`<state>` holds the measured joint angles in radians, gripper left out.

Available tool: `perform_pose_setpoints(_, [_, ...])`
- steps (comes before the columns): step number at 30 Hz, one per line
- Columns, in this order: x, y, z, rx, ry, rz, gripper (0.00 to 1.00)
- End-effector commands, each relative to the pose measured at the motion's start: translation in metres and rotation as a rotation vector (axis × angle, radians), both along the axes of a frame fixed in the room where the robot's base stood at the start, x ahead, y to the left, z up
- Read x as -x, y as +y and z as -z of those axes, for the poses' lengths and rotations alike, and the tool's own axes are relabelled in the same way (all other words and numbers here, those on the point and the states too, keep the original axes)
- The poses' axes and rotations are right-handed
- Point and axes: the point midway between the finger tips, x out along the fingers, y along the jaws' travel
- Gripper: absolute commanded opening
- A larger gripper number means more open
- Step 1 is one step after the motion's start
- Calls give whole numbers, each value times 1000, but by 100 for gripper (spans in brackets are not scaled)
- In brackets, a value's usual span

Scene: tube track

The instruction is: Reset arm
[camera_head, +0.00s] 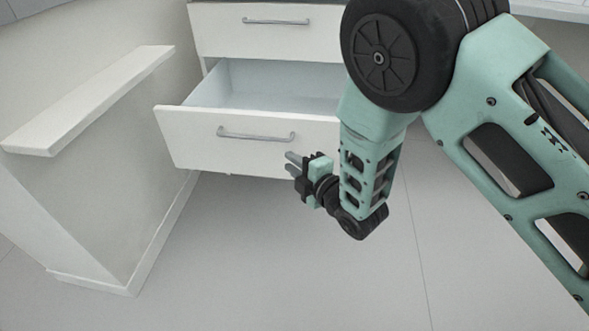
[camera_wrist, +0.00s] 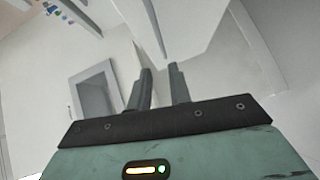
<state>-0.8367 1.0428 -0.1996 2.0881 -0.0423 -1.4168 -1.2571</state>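My gripper (camera_head: 292,160) is at the end of my teal and black arm, just in front of the lower right part of an open drawer (camera_head: 190,137). Its fingers point left in the head view. In the wrist view my gripper (camera_wrist: 162,78) shows two dark fingers with a gap between them, and nothing is held. My arm comes in from the right and hides the right end of the drawer.
The drawer's visible interior (camera_head: 270,88) looks empty. A closed drawer (camera_head: 270,40) with a metal handle is above it. A white low wall with a ledge (camera_head: 95,95) stands at the left. The grey floor (camera_head: 270,260) in front is clear.

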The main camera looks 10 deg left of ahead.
Motion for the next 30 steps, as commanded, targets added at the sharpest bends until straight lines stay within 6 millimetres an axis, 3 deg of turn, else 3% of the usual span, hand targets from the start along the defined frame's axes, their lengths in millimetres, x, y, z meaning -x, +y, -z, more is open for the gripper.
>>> perform_pose_setpoints(20, [-3, -2, -6, -10, 46, 21, 20])
perform_pose_setpoints(26, [2, -18, -31, -83, 390, 167, 20])
perform_pose_setpoints(30, [31, -37, -53, -139, 711, 304, 20])
